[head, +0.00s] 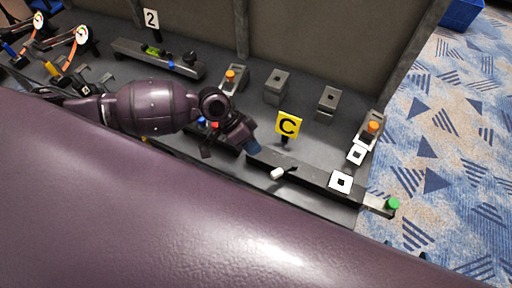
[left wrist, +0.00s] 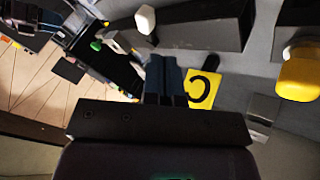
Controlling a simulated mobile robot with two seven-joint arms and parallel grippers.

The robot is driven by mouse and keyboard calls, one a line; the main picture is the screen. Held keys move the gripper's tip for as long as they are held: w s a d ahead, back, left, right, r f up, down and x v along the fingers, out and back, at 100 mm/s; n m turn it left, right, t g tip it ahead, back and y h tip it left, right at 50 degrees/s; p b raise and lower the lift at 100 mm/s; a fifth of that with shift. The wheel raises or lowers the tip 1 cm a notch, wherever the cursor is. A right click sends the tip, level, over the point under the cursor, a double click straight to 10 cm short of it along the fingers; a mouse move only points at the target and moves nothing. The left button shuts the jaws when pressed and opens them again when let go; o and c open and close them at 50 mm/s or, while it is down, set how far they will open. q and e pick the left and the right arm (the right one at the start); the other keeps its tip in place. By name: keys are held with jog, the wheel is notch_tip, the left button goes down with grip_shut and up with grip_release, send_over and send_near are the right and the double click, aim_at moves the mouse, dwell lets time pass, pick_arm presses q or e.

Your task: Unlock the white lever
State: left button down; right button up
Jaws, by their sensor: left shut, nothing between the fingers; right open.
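The white lever (head: 277,173) is a short white knob on a dark stem at the front of a long dark bar (head: 315,178), below the yellow C sign (head: 289,124). In the left wrist view the white knob (left wrist: 146,19) stands out near the top, beside the dark bar. My left gripper (head: 254,149) is just up and left of the lever, apart from it. Its two blue fingers (left wrist: 165,78) are together and empty, with the C sign (left wrist: 202,89) close to their right. My right gripper does not show.
A green button (head: 392,204) and a white marker plate (head: 341,182) are at the bar's right end. Blocks with orange buttons (head: 373,127) stand behind. A tall panel (head: 330,45) closes the back. My purple body covers the foreground. A yellow knob (left wrist: 299,74) is at far right.

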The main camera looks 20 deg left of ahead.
aim_at(285, 169)
pick_arm(q)
jog(key=x, duration=0.8)
jog(key=shift+d, duration=0.1)
